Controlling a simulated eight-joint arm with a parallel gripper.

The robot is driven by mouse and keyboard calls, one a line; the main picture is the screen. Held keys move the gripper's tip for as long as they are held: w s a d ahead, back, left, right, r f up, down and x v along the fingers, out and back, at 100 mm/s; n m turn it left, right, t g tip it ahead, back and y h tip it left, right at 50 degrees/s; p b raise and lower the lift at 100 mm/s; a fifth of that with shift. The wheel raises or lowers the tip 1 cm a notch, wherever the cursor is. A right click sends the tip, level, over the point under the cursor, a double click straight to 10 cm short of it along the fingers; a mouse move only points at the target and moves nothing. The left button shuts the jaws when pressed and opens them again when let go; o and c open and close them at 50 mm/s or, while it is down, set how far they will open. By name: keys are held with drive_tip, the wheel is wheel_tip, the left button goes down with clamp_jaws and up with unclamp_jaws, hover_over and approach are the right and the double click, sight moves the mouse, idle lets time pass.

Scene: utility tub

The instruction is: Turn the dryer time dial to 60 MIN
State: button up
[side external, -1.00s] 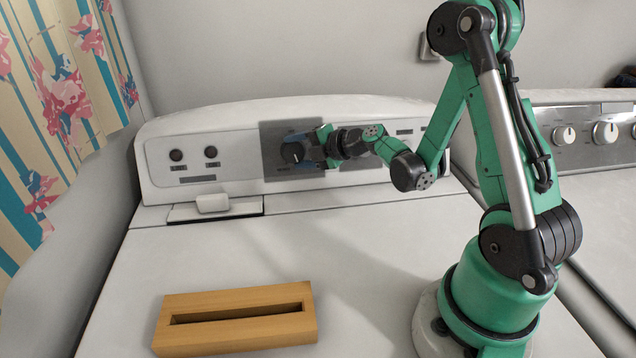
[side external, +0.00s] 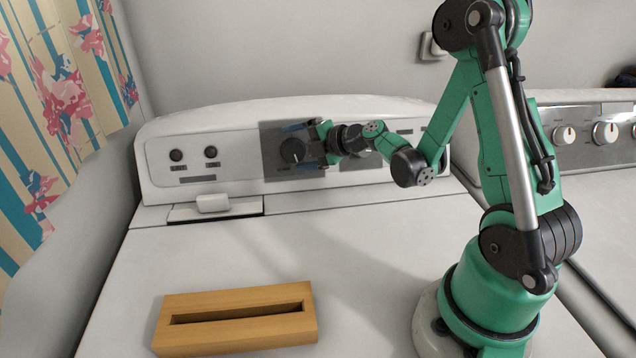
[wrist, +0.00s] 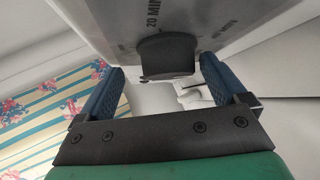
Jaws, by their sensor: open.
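The dryer time dial is a dark round knob (side external: 292,150) on the grey panel plate (side external: 268,170) of the dryer's white console. It also shows in the wrist view (wrist: 166,56), against a panel printed with "20 MIN" and other labels. Which mark the dial points to is not readable. My gripper (side external: 303,146) is at the panel, its blue-padded fingers spread above and below the dial in the side view. In the wrist view my gripper (wrist: 161,82) is open, with a gap between each finger and the dial. The 60 MIN mark cannot be made out.
Two smaller knobs (side external: 193,154) sit left on the console. A white lint-cover handle (side external: 212,202) rises from the top behind a slotted wooden block (side external: 236,335). A second appliance (side external: 590,135) stands right. The dryer top's middle is clear.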

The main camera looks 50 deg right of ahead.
wheel_tip(320, 180, up, 19)
drive_tip(key=shift+r, duration=0.15)
idle(0.5)
drive_tip(key=n+g, duration=0.4)
drive_tip(key=g, duration=0.1)
hover_over(293, 150)
drive_tip(key=a, duration=0.2)
wheel_tip(293, 150, down, 10)
drive_tip(key=f+g+h, duration=0.1)
drive_tip(key=s+f+n+g+h, duration=0.1)
drive_tip(key=f, duration=0.1)
drive_tip(key=s+d+f+n+g+h, duration=0.1)
drive_tip(key=g, duration=0.1)
drive_tip(key=shift+s+f+h, duration=0.1)
drive_tip(key=shift+f+h, duration=0.2)
drive_tip(key=shift+f, duration=0.1)
drive_tip(key=shift+x, duration=2.75)
drive_tip(key=c, duration=1.3)
